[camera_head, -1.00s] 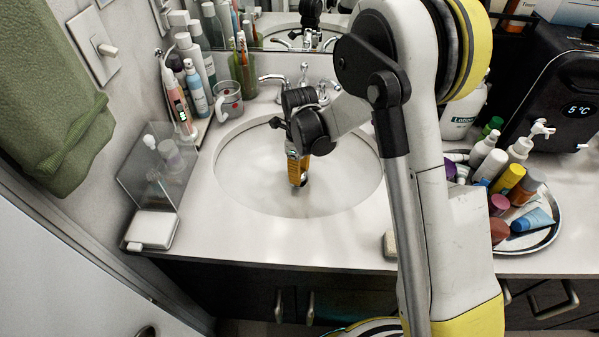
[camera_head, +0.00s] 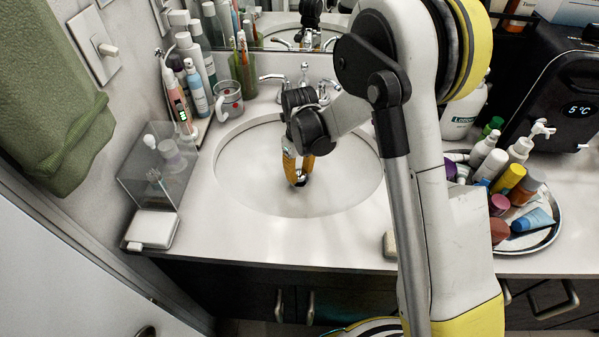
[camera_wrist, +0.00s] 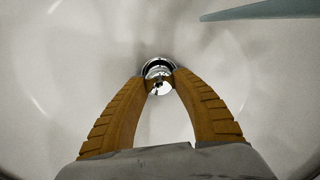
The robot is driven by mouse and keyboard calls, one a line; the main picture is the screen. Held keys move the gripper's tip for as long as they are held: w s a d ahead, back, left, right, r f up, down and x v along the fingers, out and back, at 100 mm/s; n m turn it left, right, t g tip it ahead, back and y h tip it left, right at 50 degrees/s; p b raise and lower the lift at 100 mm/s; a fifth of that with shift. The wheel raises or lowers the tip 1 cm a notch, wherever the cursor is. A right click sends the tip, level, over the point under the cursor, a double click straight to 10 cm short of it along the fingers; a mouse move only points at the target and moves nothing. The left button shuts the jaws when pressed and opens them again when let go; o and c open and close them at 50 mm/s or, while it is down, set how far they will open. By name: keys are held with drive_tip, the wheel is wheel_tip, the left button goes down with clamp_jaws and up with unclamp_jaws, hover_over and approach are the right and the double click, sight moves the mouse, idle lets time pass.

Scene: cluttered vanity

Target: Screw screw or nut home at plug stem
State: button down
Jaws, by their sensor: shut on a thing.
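My gripper (camera_head: 298,181) points down into the white oval sink basin (camera_head: 240,190). Its two orange-brown ridged fingers are closed on a small shiny metal part (camera_wrist: 158,85), seen between the fingertips in the wrist view. I take it for the screw or nut. A round chrome piece with a dark rim (camera_wrist: 158,66) shows just beyond the fingertips at the basin bottom, likely the plug or drain. The held part appears over or against it; I cannot tell if they touch or how they are engaged. The stem itself is not distinct.
A chrome faucet (camera_head: 304,75) stands behind the basin. A mug (camera_head: 229,100) and bottles (camera_head: 196,88) stand at the back left. A tray (camera_head: 540,240) of bottles and tubes is at the right. A grey-blue bar (camera_wrist: 265,10) crosses the wrist view's top right.

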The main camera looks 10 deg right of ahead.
drive_tip(key=c, duration=1)
unclamp_jaws()
drive_tip(key=shift+o, duration=0.2)
drive_tip(key=s+d+r+n+t, duration=0.1)
drive_tip(key=s+d+r+n, duration=0.15)
drive_tip(key=r, duration=0.65)
drive_tip(key=s+d+r+n+t, duration=0.15)
drive_tip(key=r+n, duration=0.25)
drive_tip(key=r, duration=0.6)
drive_tip(key=s+d+r+n+t, duration=0.2)
drive_tip(key=s+d+n, duration=0.1)
drive_tip(key=s+n, duration=0.5)
drive_tip(key=s+d+r+n+t, duration=0.2)
drive_tip(key=s+d+n, duration=0.2)
drive_tip(key=s+n, duration=0.5)
drive_tip(key=n, duration=0.5)
drive_tip(key=shift+s+d+r+n+t, duration=0.3)
drive_tip(key=shift+n+t, duration=0.05)
